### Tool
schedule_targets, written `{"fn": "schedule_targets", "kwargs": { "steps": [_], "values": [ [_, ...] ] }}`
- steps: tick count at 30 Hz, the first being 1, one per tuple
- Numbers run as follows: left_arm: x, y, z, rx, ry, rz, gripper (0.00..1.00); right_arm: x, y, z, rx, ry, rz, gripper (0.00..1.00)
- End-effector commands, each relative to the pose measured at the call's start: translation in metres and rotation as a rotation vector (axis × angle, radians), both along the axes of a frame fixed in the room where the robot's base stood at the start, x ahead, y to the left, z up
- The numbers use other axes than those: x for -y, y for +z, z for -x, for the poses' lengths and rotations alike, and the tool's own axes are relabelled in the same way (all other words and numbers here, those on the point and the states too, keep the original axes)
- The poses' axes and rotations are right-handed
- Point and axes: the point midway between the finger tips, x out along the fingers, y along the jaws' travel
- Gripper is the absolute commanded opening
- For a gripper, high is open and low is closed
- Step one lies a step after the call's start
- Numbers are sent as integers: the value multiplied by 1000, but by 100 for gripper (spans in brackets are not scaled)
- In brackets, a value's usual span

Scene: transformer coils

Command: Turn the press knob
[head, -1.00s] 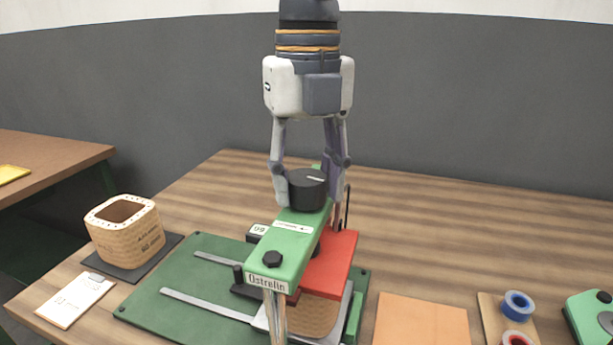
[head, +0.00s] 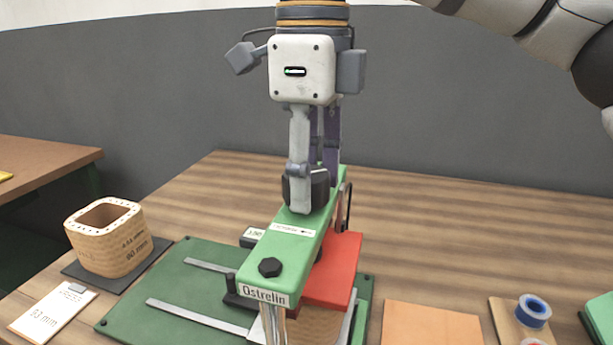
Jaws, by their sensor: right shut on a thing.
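The press (head: 291,247) has a green arm labelled "Ostrelin" over a green base plate (head: 170,292) with metal rails. Its black knob (head: 321,187) sits on top toward the far end of the arm. My right gripper (head: 313,190) comes down from above with its fingers closed around the knob, one finger in front and the other behind. The front finger hides part of the knob. A red block (head: 334,270) sits beneath and right of the press arm. My left gripper is not in view.
A wooden coil (head: 108,241) stands on a dark pad at the left, with a white card (head: 53,311) before it. An orange sheet (head: 431,325), a blue tape roll (head: 533,309) and a green device (head: 602,318) lie at the right. The table behind is clear.

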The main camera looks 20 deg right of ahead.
Motion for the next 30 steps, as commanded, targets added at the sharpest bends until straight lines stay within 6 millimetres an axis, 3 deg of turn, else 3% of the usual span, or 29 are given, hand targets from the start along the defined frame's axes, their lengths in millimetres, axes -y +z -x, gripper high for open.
{"fn": "schedule_targets", "kwargs": {
  "steps": [9, 25, 26, 28, 30],
  "values": [
    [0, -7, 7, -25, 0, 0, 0, 0, -3, 0, -6, 103, 3, 14],
    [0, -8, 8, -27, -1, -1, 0, 0, -2, 0, -4, 122, 6, 14],
    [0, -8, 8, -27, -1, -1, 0, 0, -2, 0, -4, 121, 7, 49],
    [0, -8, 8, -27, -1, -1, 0, 0, -2, 0, -4, 121, 6, 62],
    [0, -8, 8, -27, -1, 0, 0, 0, -1, 0, -3, 121, 5, 62]
  ]
}}
